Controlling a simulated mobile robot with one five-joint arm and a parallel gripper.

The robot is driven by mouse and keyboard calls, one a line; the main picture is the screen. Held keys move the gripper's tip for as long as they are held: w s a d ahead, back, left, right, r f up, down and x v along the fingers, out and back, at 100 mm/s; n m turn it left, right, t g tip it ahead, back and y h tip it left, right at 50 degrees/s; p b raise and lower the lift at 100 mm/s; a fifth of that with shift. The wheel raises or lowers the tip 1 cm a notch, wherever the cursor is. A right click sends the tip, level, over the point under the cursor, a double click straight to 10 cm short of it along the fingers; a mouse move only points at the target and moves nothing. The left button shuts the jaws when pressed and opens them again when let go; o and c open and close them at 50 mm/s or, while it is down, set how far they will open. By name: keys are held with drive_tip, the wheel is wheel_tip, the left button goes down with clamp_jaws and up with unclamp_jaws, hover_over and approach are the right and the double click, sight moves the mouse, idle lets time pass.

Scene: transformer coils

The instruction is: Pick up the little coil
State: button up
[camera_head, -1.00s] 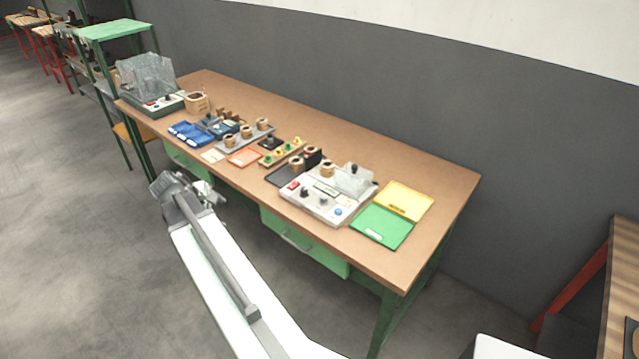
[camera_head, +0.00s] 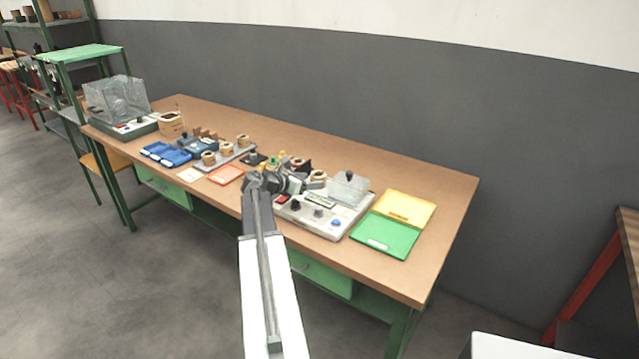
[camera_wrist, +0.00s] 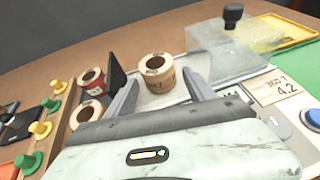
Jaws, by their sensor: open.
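A small tan coil (camera_wrist: 157,74) with a dark hollow centre stands upright on the light tester panel, just ahead of and between my fingertips in the wrist view. It also shows in the head view (camera_head: 318,177). My gripper (camera_wrist: 160,80) is open, one finger on each side of that coil; I cannot tell whether either touches it. In the head view my gripper (camera_head: 298,182) is over the front of the table. Two more small coils, one with a red band (camera_wrist: 91,81) and one plain (camera_wrist: 89,111), sit left of my left finger.
A clear cover with a black knob (camera_wrist: 232,50) stands close right of my right finger. A dark upright plate (camera_wrist: 117,74) is close on the left. Yellow and green pegs (camera_wrist: 40,129) stand farther left. Green (camera_head: 386,234) and yellow (camera_head: 405,207) trays lie right of the tester.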

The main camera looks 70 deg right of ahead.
sight(322, 175)
drive_tip(key=x, duration=0.3)
drive_tip(key=b+x, duration=0.1)
drive_tip(key=x, duration=0.1)
drive_tip(key=shift+d+r, duration=0.3)
drive_tip(key=shift+r, duration=0.05)
drive_tip(key=shift+a+r, duration=0.1)
clamp_jaws()
drive_tip(key=shift+r+p, duration=0.4)
drive_tip(key=shift+p, duration=0.05)
wheel_tip(322, 175, up, 3)
drive_tip(key=p, duration=0.3)
drive_tip(key=shift+r, duration=0.2)
drive_tip(key=w+a, duration=0.1)
drive_tip(key=a, duration=0.4)
drive_tip(key=w+a, duration=0.1)
drive_tip(key=a, duration=0.4)
drive_tip(key=w+a+p, duration=0.1)
drive_tip(key=a, duration=0.4)
drive_tip(key=shift+w+a+r, duration=0.25)
drive_tip(key=shift+a+r, duration=0.05)
drive_tip(key=shift+r, duration=0.1)
